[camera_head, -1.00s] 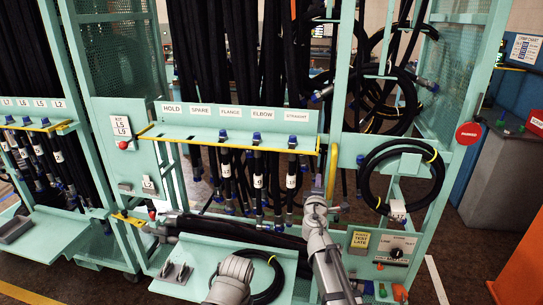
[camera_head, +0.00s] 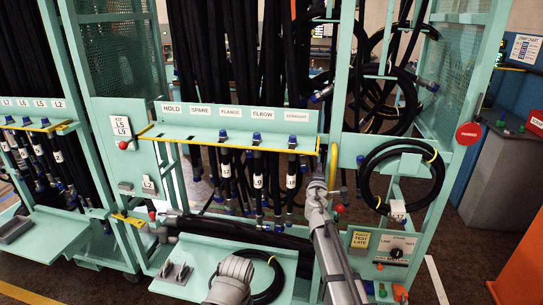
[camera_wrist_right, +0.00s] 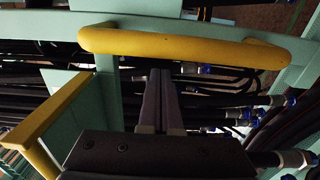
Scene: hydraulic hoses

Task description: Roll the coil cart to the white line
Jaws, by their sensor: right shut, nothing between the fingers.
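The mint-green coil cart (camera_head: 228,120) stands in front of me, with black hoses hanging in its middle and a hose coil (camera_head: 402,172) on its right part. A yellow handle (camera_head: 332,170) stands upright on its front post. My right gripper (camera_head: 319,187) is shut and empty beside the lower part of this handle. In the right wrist view, the shut fingers (camera_wrist_right: 161,75) point at the yellow handle (camera_wrist_right: 185,45), and the handle is not between them. Contact cannot be told. The white line (camera_head: 437,280) shows on the floor at the lower right.
A second green hose rack (camera_head: 65,125) stands close at the left. A grey cabinet (camera_head: 495,170) stands at the right. A black coil (camera_head: 270,285) lies on the low front shelf. Dark floor is open around the white line.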

